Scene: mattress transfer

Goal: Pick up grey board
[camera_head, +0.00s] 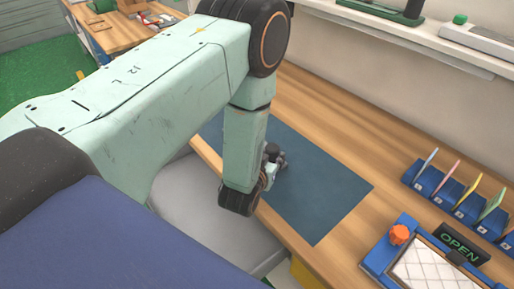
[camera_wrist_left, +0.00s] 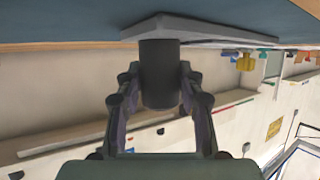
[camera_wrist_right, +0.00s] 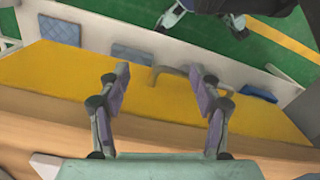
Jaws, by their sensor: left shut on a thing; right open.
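In the left wrist view, my left gripper (camera_wrist_left: 160,80) has its two fingers closed on a dark cylindrical handle (camera_wrist_left: 160,72). The flat grey board (camera_wrist_left: 190,27) is at the far end of this handle, close against a blue surface; I cannot tell whether they touch. In the head view, my left gripper (camera_head: 272,160) is over the blue mat (camera_head: 320,185) on the wooden table, partly behind my arm, and the board cannot be made out there. My right gripper (camera_wrist_right: 158,75) is open and empty in its wrist view.
A blue rack (camera_head: 455,205) holds several coloured cards. A yellow surface (camera_wrist_right: 80,75) lies beyond my right gripper. The mat's right part is clear.

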